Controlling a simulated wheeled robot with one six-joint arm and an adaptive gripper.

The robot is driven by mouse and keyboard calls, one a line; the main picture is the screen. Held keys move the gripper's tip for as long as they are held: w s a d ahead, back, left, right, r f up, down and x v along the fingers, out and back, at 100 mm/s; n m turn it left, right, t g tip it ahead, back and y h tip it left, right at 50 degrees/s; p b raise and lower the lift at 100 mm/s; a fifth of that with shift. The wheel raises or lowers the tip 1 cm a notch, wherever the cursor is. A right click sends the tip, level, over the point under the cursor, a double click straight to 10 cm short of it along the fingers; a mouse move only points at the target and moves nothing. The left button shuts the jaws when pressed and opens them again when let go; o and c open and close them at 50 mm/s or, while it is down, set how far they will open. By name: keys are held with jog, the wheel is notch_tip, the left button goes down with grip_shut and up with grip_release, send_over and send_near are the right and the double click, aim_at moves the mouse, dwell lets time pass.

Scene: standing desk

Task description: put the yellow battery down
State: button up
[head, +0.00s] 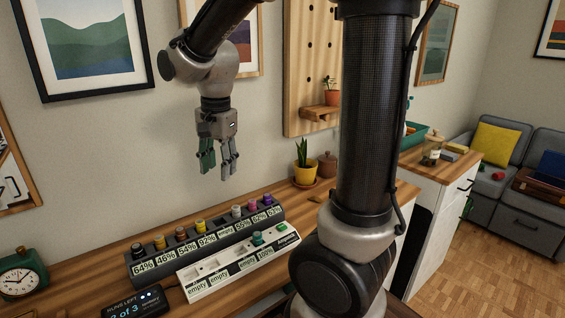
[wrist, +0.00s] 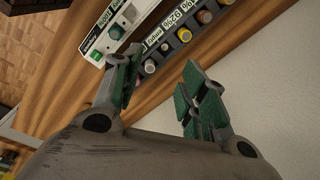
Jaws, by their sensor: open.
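The dark battery rack (head: 180,262) holds a row of batteries in labelled slots. One yellow battery (head: 200,226) stands upright in the slot marked 92%; it also shows in the wrist view (wrist: 184,34). A second yellowish battery (head: 159,242) stands further left in the same rack, and I cannot tell which one the task means. My gripper (head: 218,173) is open and empty, well above the rack and apart from every battery. In the wrist view my gripper (wrist: 160,70) has its green-padded fingers spread, with nothing between them.
A white charger (head: 215,280) with several slots marked empty holds one green battery (head: 257,238). A small display (head: 135,301) and a green clock (head: 22,274) stand at the left. A yellow plant pot (head: 305,172) stands at the back right. The air around my gripper is clear.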

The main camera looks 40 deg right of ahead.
jog(key=s+d+r+n+t, duration=0.1)
jog(key=s+d+r+n, duration=0.1)
jog(key=s+d+n, duration=0.2)
jog(key=s+d+r+n+t, duration=0.2)
jog(key=s+d+n, duration=0.3)
jog(key=s, duration=0.8)
jog(key=r+n, duration=0.1)
jog(key=n, duration=0.1)
jog(key=shift+d+n, duration=0.2)
jog(key=shift+n, duration=0.2)
